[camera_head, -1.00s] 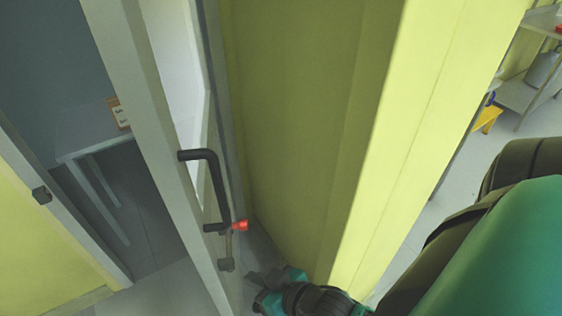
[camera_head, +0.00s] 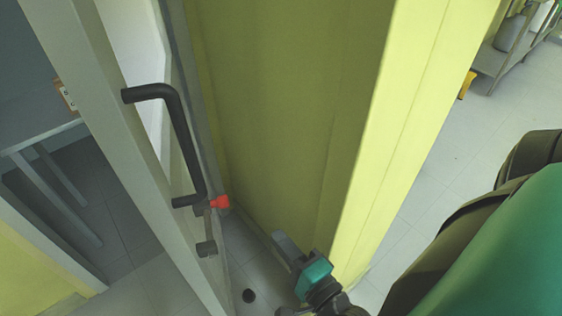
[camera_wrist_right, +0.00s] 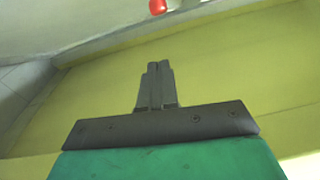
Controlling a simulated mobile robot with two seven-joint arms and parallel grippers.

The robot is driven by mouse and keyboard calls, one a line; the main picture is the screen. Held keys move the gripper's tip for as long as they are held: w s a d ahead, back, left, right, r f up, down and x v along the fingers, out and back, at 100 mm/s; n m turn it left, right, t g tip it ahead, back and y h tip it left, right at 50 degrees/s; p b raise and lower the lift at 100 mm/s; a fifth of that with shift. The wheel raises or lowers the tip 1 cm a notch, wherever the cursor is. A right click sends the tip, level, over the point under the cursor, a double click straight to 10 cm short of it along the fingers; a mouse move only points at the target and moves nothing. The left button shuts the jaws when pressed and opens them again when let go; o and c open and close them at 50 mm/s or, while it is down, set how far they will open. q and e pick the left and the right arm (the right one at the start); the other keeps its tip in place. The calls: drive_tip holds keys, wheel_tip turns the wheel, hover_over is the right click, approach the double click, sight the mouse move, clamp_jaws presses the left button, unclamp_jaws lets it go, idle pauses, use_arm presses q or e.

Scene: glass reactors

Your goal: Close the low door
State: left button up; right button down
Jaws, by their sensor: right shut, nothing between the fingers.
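The door (camera_head: 115,125) has a pale grey frame with a glazed pane and stands ajar beside a yellow wall. A black bar handle (camera_head: 180,135) is on its edge, with a red piece (camera_head: 219,202) at the lower end and a small dark fitting (camera_head: 206,248) below. My right gripper (camera_head: 280,240) is shut and empty, low between the door and the yellow wall, apart from the handle. In the right wrist view its fingers (camera_wrist_right: 157,72) are together in front of the yellow wall, with a red piece (camera_wrist_right: 158,6) at the top edge. My left gripper is not in view.
The yellow wall (camera_head: 290,100) and its bright corner edge stand close to my right arm. Through the doorway is a grey table (camera_head: 45,140). A metal shelf (camera_head: 505,65) stands at the top right beyond open floor (camera_head: 445,130).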

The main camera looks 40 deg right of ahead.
drive_tip(key=w+a, duration=0.3)
drive_tip(key=w, duration=0.5)
drive_tip(key=shift+a+r, duration=0.25)
drive_tip(key=shift+a, duration=0.1)
